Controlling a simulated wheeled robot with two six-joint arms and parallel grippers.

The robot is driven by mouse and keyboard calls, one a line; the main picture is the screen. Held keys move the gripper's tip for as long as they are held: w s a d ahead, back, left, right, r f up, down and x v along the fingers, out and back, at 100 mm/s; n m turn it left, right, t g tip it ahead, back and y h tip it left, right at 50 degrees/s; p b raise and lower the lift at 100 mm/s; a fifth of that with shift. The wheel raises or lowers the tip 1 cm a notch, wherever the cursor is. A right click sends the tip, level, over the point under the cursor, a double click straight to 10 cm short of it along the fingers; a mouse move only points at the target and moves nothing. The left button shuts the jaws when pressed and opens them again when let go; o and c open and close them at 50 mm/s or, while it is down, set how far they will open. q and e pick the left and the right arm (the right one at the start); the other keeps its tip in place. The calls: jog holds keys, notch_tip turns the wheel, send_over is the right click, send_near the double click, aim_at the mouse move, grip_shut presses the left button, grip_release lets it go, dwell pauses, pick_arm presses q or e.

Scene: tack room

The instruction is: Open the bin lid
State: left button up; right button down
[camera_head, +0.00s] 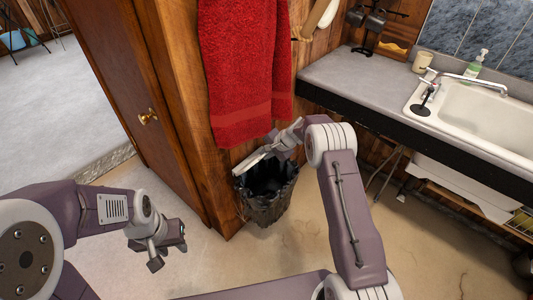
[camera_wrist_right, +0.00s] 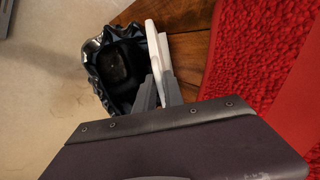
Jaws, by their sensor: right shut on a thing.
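The bin (camera_head: 266,207) is dark with a crinkled rim and stands on the floor beside the wooden cabinet. Its mouth is uncovered and the inside is dark. The pale bin lid (camera_head: 247,161) is raised and tilted at the back left of the mouth. My right gripper (camera_head: 268,149) is shut on the lid. In the right wrist view the fingers (camera_wrist_right: 158,92) hold the lid (camera_wrist_right: 158,45) nearly edge-on, with the open bin (camera_wrist_right: 118,62) to its left. My left gripper (camera_head: 160,258) hangs low over the floor, away from the bin; its finger gap is unclear.
A red towel (camera_head: 243,70) hangs just above and behind my right gripper. The wooden cabinet (camera_head: 180,120) with a brass knob stands left of the bin. A grey counter (camera_head: 350,78) with a white sink (camera_head: 470,108) runs along the right. Floor in front of the bin is clear.

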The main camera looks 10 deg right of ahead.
jog(key=shift+w+a+r, duration=0.15)
jog(key=shift+w+a, duration=0.05)
jog(key=shift+a, duration=0.05)
dwell(0.3)
jog(key=c, duration=1.6)
grip_release()
jog(key=shift+w, duration=0.1)
jog(key=shift+o, duration=0.2)
jog(key=v, duration=0.9)
